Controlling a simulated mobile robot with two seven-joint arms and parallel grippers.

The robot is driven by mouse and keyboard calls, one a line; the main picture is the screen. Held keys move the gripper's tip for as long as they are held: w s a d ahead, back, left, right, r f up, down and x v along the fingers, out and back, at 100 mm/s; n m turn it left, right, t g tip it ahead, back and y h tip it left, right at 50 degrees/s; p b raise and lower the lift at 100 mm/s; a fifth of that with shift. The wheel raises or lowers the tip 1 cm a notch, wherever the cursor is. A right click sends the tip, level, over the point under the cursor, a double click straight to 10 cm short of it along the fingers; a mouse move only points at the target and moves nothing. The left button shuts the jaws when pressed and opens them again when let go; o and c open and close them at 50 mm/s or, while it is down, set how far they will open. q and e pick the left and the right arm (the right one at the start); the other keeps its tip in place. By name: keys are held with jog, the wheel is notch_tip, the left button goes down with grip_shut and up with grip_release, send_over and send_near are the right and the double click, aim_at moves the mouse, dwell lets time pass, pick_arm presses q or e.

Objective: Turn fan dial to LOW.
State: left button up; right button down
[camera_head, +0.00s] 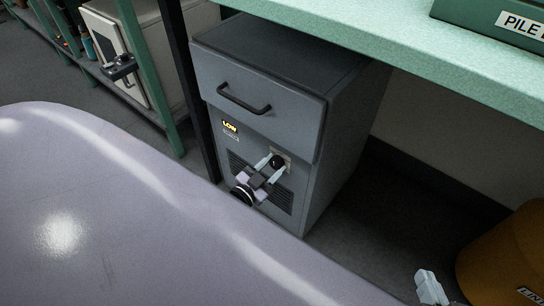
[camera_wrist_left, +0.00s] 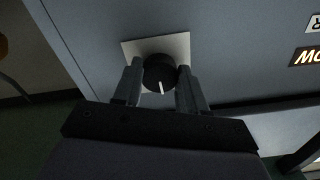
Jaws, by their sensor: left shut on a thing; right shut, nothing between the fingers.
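The fan dial (camera_head: 277,161) is a round black knob on a pale square plate, on the front of a grey cabinet (camera_head: 312,120). The wrist view shows the dial (camera_wrist_left: 158,75) with its white pointer line toward the bottom of that picture. My left gripper (camera_head: 271,164) is shut on the dial, with a finger on either side of it in the left wrist view (camera_wrist_left: 160,77). A lit LOW sign (camera_head: 230,127) glows at the cabinet's upper left front; part of it shows upside down in the wrist view (camera_wrist_left: 308,56). My right gripper (camera_head: 430,287) is shut and empty at the lower right.
A drawer handle (camera_head: 244,101) sticks out above the dial. A green bench top (camera_head: 400,55) overhangs the cabinet, with a green box (camera_head: 490,22) on it. A yellow-brown bin (camera_head: 508,256) stands at the lower right. A green shelf rack (camera_head: 137,65) stands at the left.

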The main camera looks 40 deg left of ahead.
dwell(0.3)
pick_arm(q)
jog(key=o, duration=1.1)
jog(key=shift+c, duration=0.2)
jog(key=shift+s, duration=0.5)
jog(key=s+p, duration=0.2)
jog(key=s, duration=0.4)
jog(key=shift+a, duration=0.25)
pick_arm(e)
jog(key=shift+s+d+r+h, duration=0.15)
jog(key=shift+d+h, duration=0.15)
jog(key=shift+d, duration=0.2)
jog(key=shift+s+d+r+h, duration=0.15)
jog(key=shift+d+h, duration=0.15)
jog(key=shift+d, duration=0.2)
jog(key=shift+a, duration=0.1)
